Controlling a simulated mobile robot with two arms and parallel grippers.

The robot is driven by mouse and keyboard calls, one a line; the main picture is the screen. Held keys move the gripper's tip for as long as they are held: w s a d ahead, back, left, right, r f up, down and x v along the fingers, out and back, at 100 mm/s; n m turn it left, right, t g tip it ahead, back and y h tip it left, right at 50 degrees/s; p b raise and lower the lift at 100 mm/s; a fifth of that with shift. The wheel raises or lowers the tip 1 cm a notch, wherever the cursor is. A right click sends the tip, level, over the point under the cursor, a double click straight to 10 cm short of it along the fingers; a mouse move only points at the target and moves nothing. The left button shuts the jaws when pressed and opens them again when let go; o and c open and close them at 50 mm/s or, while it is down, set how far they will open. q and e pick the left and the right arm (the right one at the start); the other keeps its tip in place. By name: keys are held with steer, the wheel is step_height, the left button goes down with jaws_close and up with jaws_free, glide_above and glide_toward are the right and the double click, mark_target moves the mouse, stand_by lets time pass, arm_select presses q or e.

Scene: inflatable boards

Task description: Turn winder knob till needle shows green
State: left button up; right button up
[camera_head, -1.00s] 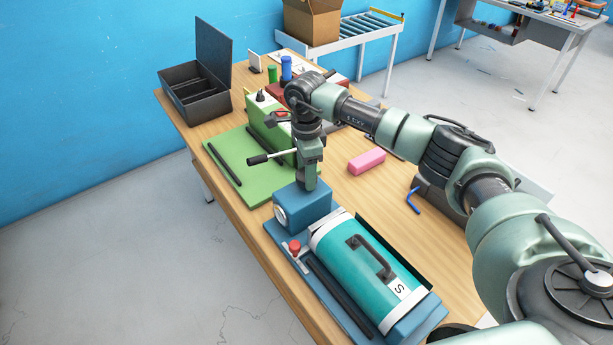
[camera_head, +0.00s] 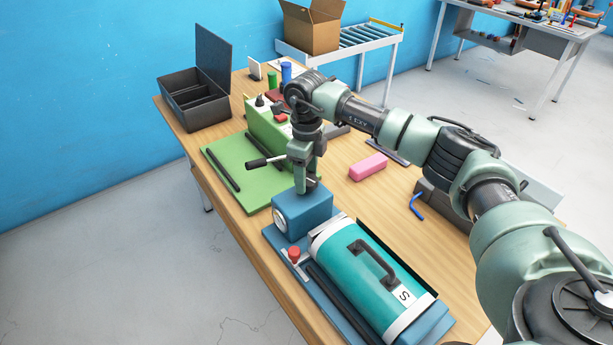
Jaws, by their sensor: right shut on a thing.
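The blue box (camera_head: 304,216) sits on the table at the far end of a blue base. A round pale gauge face (camera_head: 279,220) is on its left side. The gauge is seen at a steep angle, so I cannot make out its needle or any green zone. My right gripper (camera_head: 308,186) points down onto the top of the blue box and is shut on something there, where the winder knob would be. The fingers hide the knob. My left gripper is out of view.
A teal cylinder with a black handle (camera_head: 374,262) and a red knob (camera_head: 293,253) are on the blue base. A green board (camera_head: 228,172), a pink block (camera_head: 368,167), a blue hex key (camera_head: 416,206) and a black open case (camera_head: 197,105) lie around on the table.

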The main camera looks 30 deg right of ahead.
steer(key=shift+r, duration=0.1)
stand_by(0.4)
steer(key=o, duration=1.4)
steer(key=shift+c, duration=0.2)
steer(key=shift+w+r, duration=0.1)
steer(key=shift+r, duration=0.35)
step_height(320, 180, up, 7)
steer(key=shift+f+b, duration=0.1)
steer(key=shift+b, duration=1)
